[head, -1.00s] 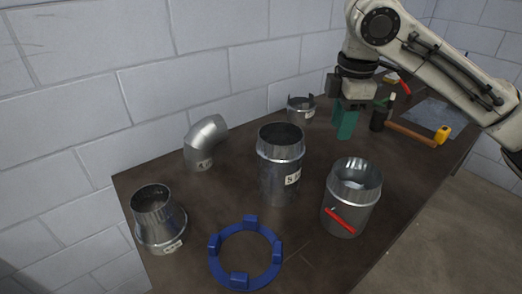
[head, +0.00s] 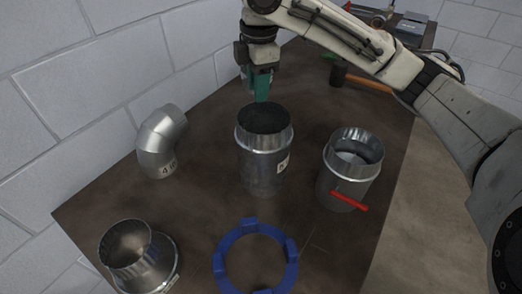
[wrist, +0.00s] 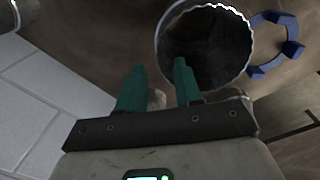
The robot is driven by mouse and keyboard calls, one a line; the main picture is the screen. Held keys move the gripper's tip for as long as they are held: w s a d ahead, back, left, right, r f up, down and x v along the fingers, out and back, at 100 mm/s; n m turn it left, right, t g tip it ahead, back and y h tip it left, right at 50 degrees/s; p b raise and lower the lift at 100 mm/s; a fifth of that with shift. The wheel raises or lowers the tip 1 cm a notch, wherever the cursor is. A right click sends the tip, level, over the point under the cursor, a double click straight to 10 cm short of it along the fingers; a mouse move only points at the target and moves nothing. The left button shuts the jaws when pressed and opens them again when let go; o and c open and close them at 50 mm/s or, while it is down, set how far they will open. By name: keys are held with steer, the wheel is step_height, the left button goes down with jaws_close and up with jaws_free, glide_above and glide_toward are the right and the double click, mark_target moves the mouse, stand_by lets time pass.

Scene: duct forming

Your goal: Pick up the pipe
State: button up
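The pipe (head: 262,162) is an upright open-topped metal cylinder with a white label, standing in the middle of the table. In the wrist view its dark round mouth with a crimped rim (wrist: 207,45) lies just beyond the fingertips. My gripper (head: 262,98) points down with teal fingers, at the far side of the pipe's rim in the head view. In the wrist view the two fingers (wrist: 159,68) are apart with nothing held between them. The right fingertip overlaps the rim in the picture; I cannot tell whether it touches.
A metal elbow (head: 160,140) stands left of the pipe and a reducer (head: 138,255) at the front left. A duct piece with a red handle (head: 350,165) stands to the right. A blue ring (head: 222,258) lies in front. A hammer (head: 362,82) lies at the back.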

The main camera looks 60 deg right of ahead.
mark_target(259, 104)
steer(key=shift+s+f, duration=0.1)
steer(key=shift+f, duration=3)
jaws_close()
